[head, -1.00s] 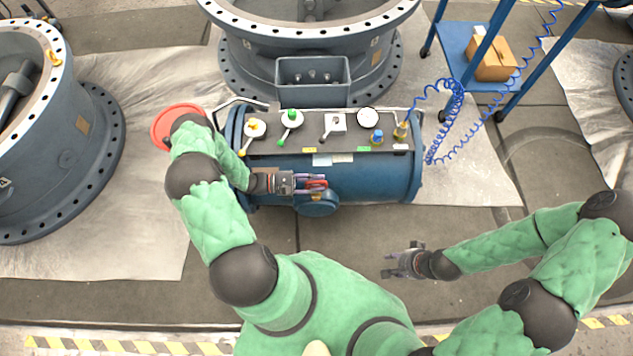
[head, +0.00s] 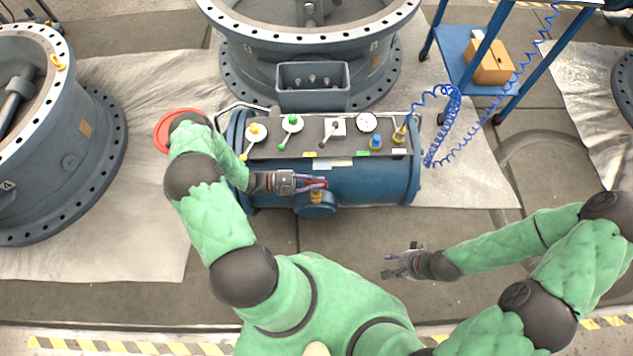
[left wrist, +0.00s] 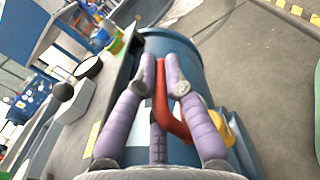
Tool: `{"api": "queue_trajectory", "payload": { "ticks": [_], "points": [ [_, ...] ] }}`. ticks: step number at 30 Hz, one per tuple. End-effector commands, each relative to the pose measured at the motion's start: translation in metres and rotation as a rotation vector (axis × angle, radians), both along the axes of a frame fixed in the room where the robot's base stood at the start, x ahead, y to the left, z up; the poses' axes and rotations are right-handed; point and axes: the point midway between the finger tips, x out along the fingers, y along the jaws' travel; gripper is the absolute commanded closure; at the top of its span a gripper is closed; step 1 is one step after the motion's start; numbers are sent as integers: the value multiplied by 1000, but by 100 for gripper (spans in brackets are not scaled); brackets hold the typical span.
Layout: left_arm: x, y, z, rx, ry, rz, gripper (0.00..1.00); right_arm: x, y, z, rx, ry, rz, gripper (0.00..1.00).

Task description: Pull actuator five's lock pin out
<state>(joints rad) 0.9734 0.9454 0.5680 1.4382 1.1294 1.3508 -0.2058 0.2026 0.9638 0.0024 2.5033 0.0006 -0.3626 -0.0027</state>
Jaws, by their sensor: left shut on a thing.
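A blue cylindrical tank (head: 365,185) lies on the floor ahead of me, with a dark control panel on top. A short round housing (head: 316,209) sticks out of its near side, with a small yellow fitting (head: 316,197) on it. My left gripper (head: 316,183) reaches in from the left just above this fitting. Its purple fingers (left wrist: 162,85) are shut on a red bent piece (left wrist: 160,105), apparently the lock pin's handle. The yellow fitting also shows just right of the fingers in the wrist view (left wrist: 221,127). Whether the pin is still seated is hidden. My right gripper (head: 400,265) is apart from the tank, its fingers seemingly spread.
The panel carries levers with yellow (head: 254,129) and green knobs (head: 293,118), a gauge (head: 367,122) and small valves. A coiled blue hose (head: 440,130) runs off at the right. A red handwheel (head: 175,130) is at the left. Large valve bodies stand behind and left.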

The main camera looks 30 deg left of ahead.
Motion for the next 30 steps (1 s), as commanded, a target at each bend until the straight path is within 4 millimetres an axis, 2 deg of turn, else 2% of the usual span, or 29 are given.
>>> {"api": "queue_trajectory", "payload": {
  "ticks": [1,3,11,12,14,25,30],
  "points": [
    [0,0,9,-3,-2,-1,100,0,0,7,0,0,0,60],
    [0,0,11,-3,-2,-1,100,0,0,8,0,0,0,60],
    [1,0,11,-4,-5,-1,100,0,0,6,0,0,0,60],
    [1,0,11,-4,-5,-1,80,0,0,6,0,0,0,60],
    [1,0,11,-4,-5,-1,64,0,0,6,0,0,0,60],
    [-1,2,9,-1,-1,1,64,0,0,6,0,0,0,60],
    [-9,17,9,0,-2,4,64,0,0,6,0,0,0,60]
  ]
}}
